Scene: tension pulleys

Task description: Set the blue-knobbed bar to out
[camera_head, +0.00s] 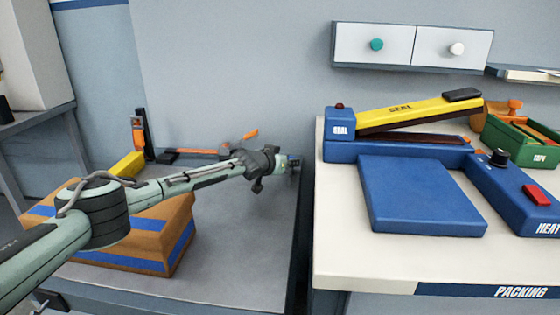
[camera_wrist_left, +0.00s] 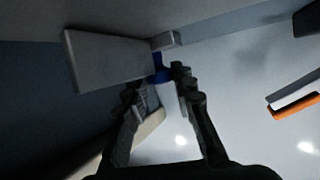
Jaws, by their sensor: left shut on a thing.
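My left gripper (camera_head: 278,163) reaches in from the left, over the right edge of the grey table. In the left wrist view its two dark fingers (camera_wrist_left: 160,92) are closed around a pale, rounded piece with a blue part (camera_wrist_left: 159,75) at its far end, which I take to be the blue-knobbed bar. A grey block (camera_wrist_left: 108,62) is just beyond the fingertips on the left. My right gripper is not in view.
A cardboard box with blue tape (camera_head: 180,225) stands under my left arm on the grey table (camera_head: 235,265). A narrow gap separates this table from the white packing table (camera_head: 350,265), which holds a blue sealer with a yellow arm (camera_head: 415,113). Orange-handled tools lie behind.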

